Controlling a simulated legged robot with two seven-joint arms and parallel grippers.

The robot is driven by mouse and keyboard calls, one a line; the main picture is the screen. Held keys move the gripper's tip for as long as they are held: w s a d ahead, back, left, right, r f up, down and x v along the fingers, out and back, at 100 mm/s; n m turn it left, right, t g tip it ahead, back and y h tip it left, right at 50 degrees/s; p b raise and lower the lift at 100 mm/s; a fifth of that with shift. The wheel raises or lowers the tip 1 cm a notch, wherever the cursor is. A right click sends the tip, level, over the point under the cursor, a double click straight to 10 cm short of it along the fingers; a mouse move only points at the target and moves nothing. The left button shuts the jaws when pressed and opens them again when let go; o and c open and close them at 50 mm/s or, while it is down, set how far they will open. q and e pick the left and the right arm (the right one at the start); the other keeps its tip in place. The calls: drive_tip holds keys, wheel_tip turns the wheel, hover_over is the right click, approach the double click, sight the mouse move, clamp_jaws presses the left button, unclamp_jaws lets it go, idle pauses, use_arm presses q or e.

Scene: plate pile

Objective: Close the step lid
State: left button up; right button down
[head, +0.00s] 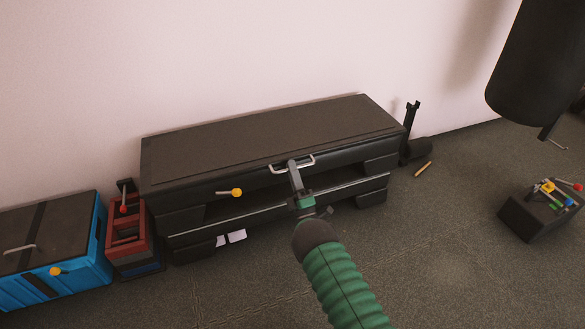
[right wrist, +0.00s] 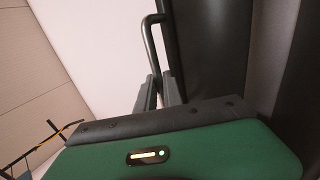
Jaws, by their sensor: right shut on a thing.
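The step (head: 184,218) is a long, low black bench against the wall in the head view. Its black lid (head: 250,135) lies about level over the body; I cannot tell if it sits fully flush. A light metal handle (head: 308,160) is on the lid's front edge, and it also shows as a dark bent bar in the right wrist view (right wrist: 148,35). My right gripper (head: 293,167) is shut on the handle, its two fingers in the right wrist view (right wrist: 161,92) around the bar's lower end. My left gripper is not in view.
A blue box (head: 98,265) and a red crate (head: 146,240) stand left of the step. A yellow knob (head: 236,192) sticks out at its front. A black box with colored tools (head: 536,222) and a hanging punching bag (head: 540,70) are at right. The floor in front is clear.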

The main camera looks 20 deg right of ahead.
drive_tip(key=shift+s+a+f, duration=0.1)
drive_tip(key=shift+a+f, duration=0.05)
drive_tip(key=shift+f, duration=0.9)
drive_tip(key=c, duration=1.9)
unclamp_jaws()
drive_tip(key=shift+c, duration=0.2)
drive_tip(key=shift+o, duration=0.7)
drive_tip(key=shift+f+g, duration=0.25)
drive_tip(key=shift+g, duration=0.05)
drive_tip(key=shift+r, duration=0.1)
